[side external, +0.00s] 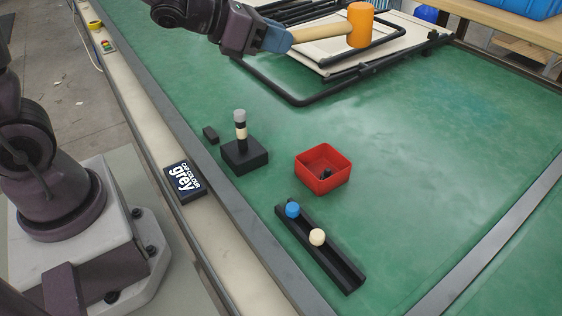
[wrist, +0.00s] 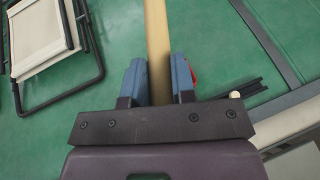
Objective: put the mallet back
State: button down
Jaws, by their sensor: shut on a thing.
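The mallet has an orange head (side external: 360,24) and a pale wooden handle (side external: 322,32). My gripper (side external: 283,38) is shut on the handle and holds the mallet in the air near the folded lounger, with the head pointing right. In the wrist view the handle (wrist: 156,50) runs between the two blue fingers of my gripper (wrist: 157,80), and the head is out of frame. The folding lounger (side external: 390,38), with cream panels and a black tube frame, lies at the back of the green table; part of it also shows in the wrist view (wrist: 42,40).
A black block with a post topped by a grey cap (side external: 240,116) stands near the left edge. A red box (side external: 323,183) holds a small dark piece. A black rail (side external: 335,262) bears a blue and a cream cap. A "grey" sign (side external: 185,182) sits on the border. The right table area is clear.

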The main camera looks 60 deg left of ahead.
jog(key=s, duration=0.1)
jog(key=s+a, duration=0.1)
jog(key=s, duration=0.2)
jog(key=shift+s+a, duration=0.25)
jog(key=shift+s, duration=0.15)
jog(key=shift+a, duration=0.1)
dwell(0.3)
